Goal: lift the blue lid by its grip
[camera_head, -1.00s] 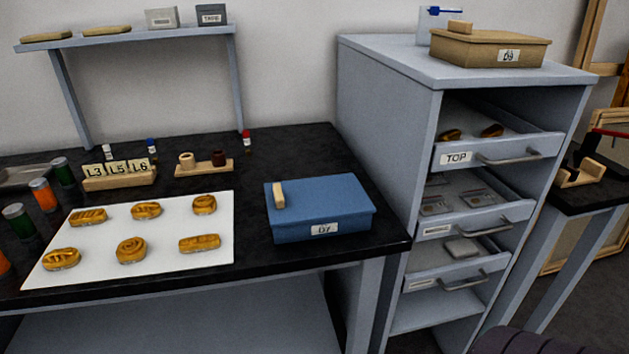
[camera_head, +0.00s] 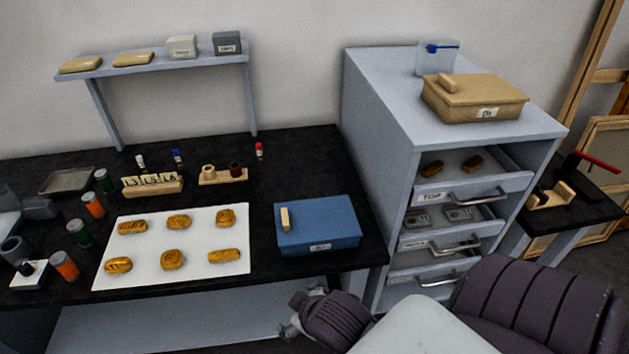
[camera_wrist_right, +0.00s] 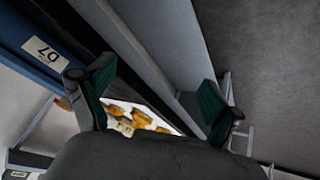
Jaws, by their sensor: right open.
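The blue lid (camera_head: 330,212) sits on a blue box (camera_head: 325,248) with a white label, near the front right of the black bench. Its pale wooden grip (camera_head: 285,218) stands near the lid's left side. My right gripper (camera_head: 297,316) is below and in front of the box, beyond the bench's front edge, apart from the lid. In the right wrist view its two green-padded fingers (camera_wrist_right: 152,104) are spread with nothing held between them. The labelled blue box (camera_wrist_right: 25,42) shows at the upper left there; the grip is not visible. My left gripper is not in view.
A white sheet (camera_head: 195,277) with several golden pieces lies left of the box. A grey drawer cabinet (camera_head: 380,115) stands close on its right, with open drawers and a tan lidded box (camera_head: 460,106) on top. A small wooden rack (camera_head: 225,180) stands behind.

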